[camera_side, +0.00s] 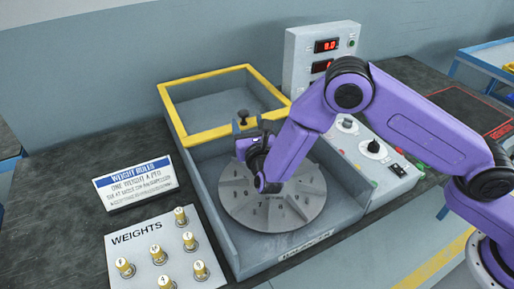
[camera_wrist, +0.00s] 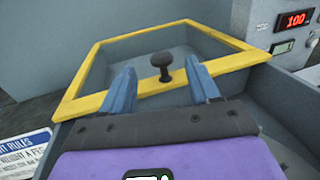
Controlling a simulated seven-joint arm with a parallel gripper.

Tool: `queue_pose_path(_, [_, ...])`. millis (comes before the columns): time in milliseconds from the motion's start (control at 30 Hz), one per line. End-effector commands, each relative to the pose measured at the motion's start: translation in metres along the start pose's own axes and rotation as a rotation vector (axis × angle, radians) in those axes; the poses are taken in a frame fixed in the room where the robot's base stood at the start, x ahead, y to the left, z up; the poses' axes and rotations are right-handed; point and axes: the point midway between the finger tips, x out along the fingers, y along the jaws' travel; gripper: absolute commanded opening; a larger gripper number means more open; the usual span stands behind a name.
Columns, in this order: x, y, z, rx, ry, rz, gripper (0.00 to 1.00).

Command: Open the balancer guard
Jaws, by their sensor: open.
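The balancer guard is a yellow-edged frame (camera_side: 208,134) over the rear part of the grey balancer box, and it also shows in the wrist view (camera_wrist: 95,102). A dark knob (camera_wrist: 163,66) stands upright on the frame's near bar; it also shows in the side view (camera_side: 243,115). My gripper (camera_wrist: 160,69) is open, its two blue fingers on either side of the knob in the picture, with a gap at each side. In the side view my gripper (camera_side: 241,127) is close to the knob, partly hidden by my wrist. The numbered disc (camera_side: 279,203) at the front is uncovered.
A control box with red displays (camera_side: 325,46) stands behind, and a knob panel (camera_side: 372,150) lies on the right. A weights board with several pegs (camera_side: 150,256) and a rules sign (camera_side: 134,184) are on the left. The left rear bench (camera_side: 80,140) is clear.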

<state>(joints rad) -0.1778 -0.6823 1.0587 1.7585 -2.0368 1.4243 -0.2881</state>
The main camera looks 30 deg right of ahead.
Motion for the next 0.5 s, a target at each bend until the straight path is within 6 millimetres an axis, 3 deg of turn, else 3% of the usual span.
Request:
queue_pose_path(300, [-0.067, 0.001, 0.001, 0.000, -0.002, 0.004, 0.61])
queue_pose_path(500, [-0.094, 0.001, 0.001, 0.002, -0.003, 0.001, 0.61])
